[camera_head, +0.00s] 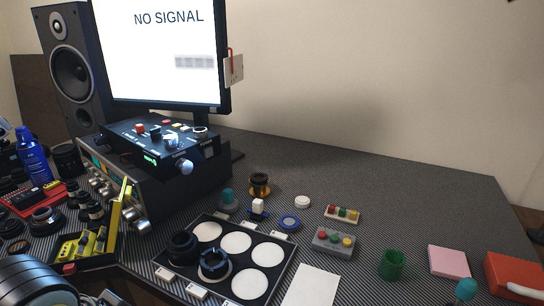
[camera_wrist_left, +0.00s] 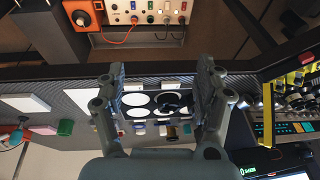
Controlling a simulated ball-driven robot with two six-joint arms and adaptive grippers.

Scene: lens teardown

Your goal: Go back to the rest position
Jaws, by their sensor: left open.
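My left gripper (camera_wrist_left: 160,67) is open in the left wrist view, its two fingers spread wide with nothing seen between the tips. Beyond the fingers lies the black tray with white round spots, with a dark lens part (camera_wrist_left: 170,103) on it. In the head view, the black tray (camera_head: 263,240) lies on the desk with a black ring (camera_head: 182,248) and a dark blue-black notched lens ring (camera_head: 214,264) on it. A dark rounded part of what looks like my left arm fills the lower left corner; the gripper's fingers cannot be made out there. My right gripper is in neither view.
A monitor (camera_head: 165,45), speaker (camera_head: 72,75) and stacked electronics (camera_head: 165,175) stand at the back left. A yellow-edged box (camera_head: 85,245) and several lens parts crowd the left. A green cup (camera_head: 392,264), pink pad (camera_head: 448,261) and red box (camera_head: 515,275) sit right. The back right is clear.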

